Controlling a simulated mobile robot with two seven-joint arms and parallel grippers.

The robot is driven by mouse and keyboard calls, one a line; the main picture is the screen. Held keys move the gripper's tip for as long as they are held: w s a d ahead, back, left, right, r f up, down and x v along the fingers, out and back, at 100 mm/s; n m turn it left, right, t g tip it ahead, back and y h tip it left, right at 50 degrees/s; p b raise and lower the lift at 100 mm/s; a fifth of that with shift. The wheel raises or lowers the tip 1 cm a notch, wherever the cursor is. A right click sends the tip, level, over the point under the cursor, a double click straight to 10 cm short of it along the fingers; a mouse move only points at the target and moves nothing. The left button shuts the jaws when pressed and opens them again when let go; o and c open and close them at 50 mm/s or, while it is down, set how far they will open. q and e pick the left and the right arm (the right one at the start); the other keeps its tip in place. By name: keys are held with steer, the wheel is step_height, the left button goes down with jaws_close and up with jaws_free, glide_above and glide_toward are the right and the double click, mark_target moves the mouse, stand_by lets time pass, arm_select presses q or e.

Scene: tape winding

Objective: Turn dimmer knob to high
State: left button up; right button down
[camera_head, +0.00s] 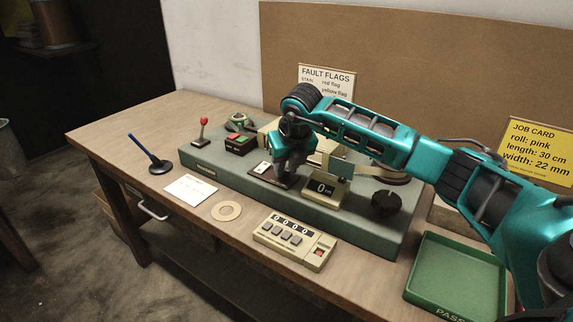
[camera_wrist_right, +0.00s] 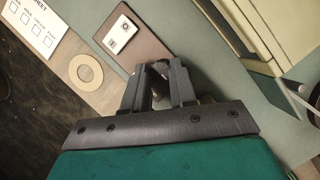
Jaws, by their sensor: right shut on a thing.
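My right gripper (camera_head: 285,172) reaches down onto the green-grey machine base, at the right end of a dark brown plate (camera_head: 262,174). In the right wrist view, the gripper (camera_wrist_right: 160,72) has its fingertips close together at the edge of that brown plate (camera_wrist_right: 137,50). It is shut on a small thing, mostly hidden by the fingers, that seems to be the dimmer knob. A white label plate (camera_wrist_right: 120,34) lies on the brown plate beside the fingers. The knob's setting cannot be read. My left gripper is not in view.
A counter box (camera_head: 324,190) and a black ridged knob (camera_head: 385,204) stand right of the gripper. A red-and-green button box (camera_head: 240,140) and red-tipped lever (camera_head: 203,128) are left.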

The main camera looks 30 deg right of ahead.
stand_by(0.3)
steer(key=c, duration=0.9)
jaws_free()
steer(key=v, duration=1.3)
steer(key=shift+p, duration=0.3)
